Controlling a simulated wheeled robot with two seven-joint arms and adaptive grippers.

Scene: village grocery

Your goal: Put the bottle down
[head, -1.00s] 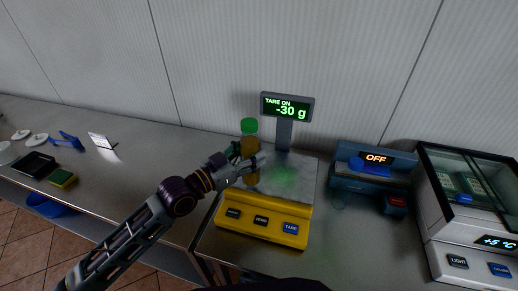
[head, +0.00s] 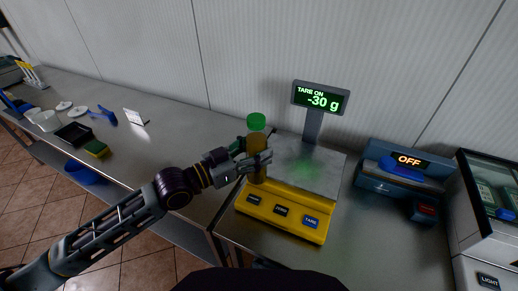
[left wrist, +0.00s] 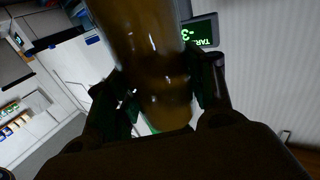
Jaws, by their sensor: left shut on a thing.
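A bottle with amber-brown contents (head: 257,142) and a green cap stands upright in my left gripper (head: 256,165). The gripper is shut around its body, and the fingers hide part of it. In the head view the bottle is at the left edge of the yellow scale (head: 284,212); I cannot tell whether its base touches anything. In the left wrist view the bottle (left wrist: 158,75) fills the space between the two dark fingers. My right gripper is not in view.
The scale's display (head: 321,98) reads -30 g with TARE ON. A blue device (head: 392,175) showing OFF and a glass-topped cooler (head: 490,200) stand to the right. The steel counter at left holds a black tray (head: 73,134), a sponge (head: 96,148) and a small sign (head: 136,117). Bare counter lies left of the scale.

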